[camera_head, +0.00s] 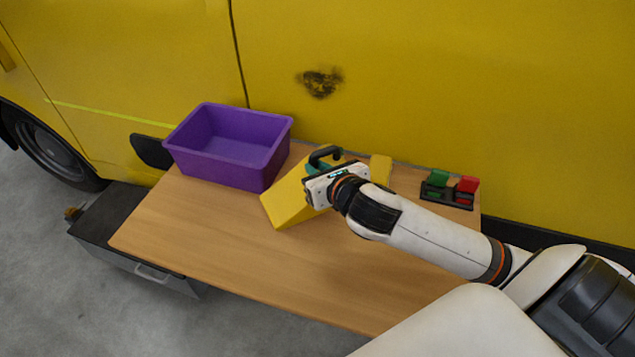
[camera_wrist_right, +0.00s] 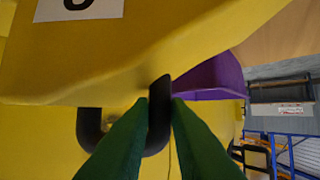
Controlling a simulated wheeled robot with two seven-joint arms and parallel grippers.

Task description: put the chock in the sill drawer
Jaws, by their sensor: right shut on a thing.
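The chock (camera_head: 288,198) is a yellow wedge with a black handle, tilted above or on the middle of the wooden table; I cannot tell if it touches the top. My right gripper (camera_head: 320,164) is shut on the chock's handle. In the right wrist view its green fingers (camera_wrist_right: 160,125) close on the black handle (camera_wrist_right: 158,112), with the yellow chock body (camera_wrist_right: 150,55) and a white label beside it. The sill drawer appears to be the grey unit (camera_head: 135,266) with a bar handle, low at the left; its inside does not show. My left gripper is not in view.
A purple bin (camera_head: 222,172) stands at the table's back left. A dark rack (camera_head: 447,195) with green and red pieces stands at the back right. A yellow piece (camera_head: 381,168) shows behind my gripper. The wooden table's (camera_head: 200,240) front left is clear. A yellow vehicle side (camera_head: 430,80) rises behind.

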